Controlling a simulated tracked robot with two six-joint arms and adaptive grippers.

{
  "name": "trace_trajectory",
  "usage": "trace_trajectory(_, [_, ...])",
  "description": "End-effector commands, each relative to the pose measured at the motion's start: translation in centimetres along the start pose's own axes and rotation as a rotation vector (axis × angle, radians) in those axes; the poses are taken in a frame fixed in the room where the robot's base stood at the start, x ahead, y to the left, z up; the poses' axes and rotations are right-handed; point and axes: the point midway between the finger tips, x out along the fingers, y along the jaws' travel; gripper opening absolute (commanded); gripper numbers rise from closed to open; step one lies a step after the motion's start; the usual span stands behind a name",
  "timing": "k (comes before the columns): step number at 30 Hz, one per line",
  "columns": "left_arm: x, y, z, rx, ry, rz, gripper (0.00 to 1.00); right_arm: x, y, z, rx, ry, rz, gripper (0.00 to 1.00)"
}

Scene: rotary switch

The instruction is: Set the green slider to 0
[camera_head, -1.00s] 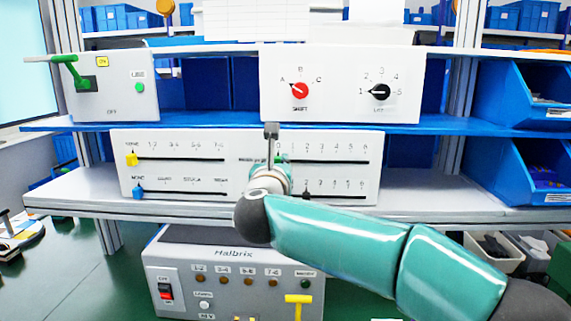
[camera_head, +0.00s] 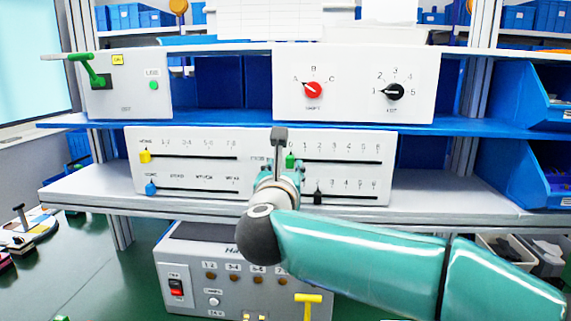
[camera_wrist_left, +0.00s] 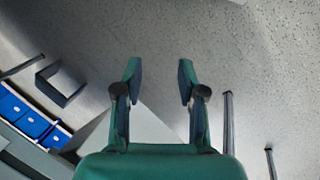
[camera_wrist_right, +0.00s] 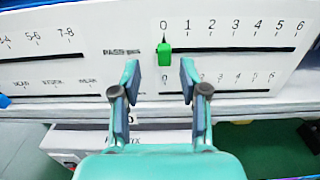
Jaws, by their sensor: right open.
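The green slider (camera_head: 291,160) sits at the left end of the upper right track on the white slider panel (camera_head: 262,192). In the right wrist view the green slider (camera_wrist_right: 164,50) stands directly under the printed 0. My right gripper (camera_head: 279,135) is in front of the panel, just left of the slider in the head view. In the right wrist view my right gripper (camera_wrist_right: 159,75) is open, with its fingers apart below the slider and nothing between them. My left gripper (camera_wrist_left: 160,72) shows only in its own wrist view, open and empty, against a grey speckled surface.
A black slider (camera_head: 318,197) is on the track below. Yellow (camera_head: 145,157) and blue (camera_head: 151,188) sliders are on the left tracks. A panel with red (camera_head: 312,90) and black (camera_head: 393,92) knobs stands on the shelf above. A grey box (camera_head: 225,255) stands below.

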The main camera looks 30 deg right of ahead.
Motion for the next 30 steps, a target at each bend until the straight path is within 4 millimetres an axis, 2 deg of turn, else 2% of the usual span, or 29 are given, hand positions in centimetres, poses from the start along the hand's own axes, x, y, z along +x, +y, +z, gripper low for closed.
trace_trajectory(1, [0.0, 0.0, 0.0, 0.000, 0.000, 0.000, 0.40, -1.2, 0.1, 0.0, 0.001, -0.001, 0.005, 0.44])
trace_trajectory(6, [0.0, 0.0, 0.0, 0.000, 0.000, 0.000, 0.40, -4.5, 0.1, 0.0, 0.001, -0.002, 0.004, 0.44])
trace_trajectory(12, [0.0, 0.0, 0.0, 0.000, 0.000, 0.000, 0.40, -6.8, 0.1, 0.0, 0.001, -0.001, 0.002, 0.44])
trace_trajectory(30, [0.0, 0.0, 0.0, 0.000, 0.000, 0.000, 0.40, -7.2, 0.1, 0.0, 0.000, 0.000, 0.001, 0.44])
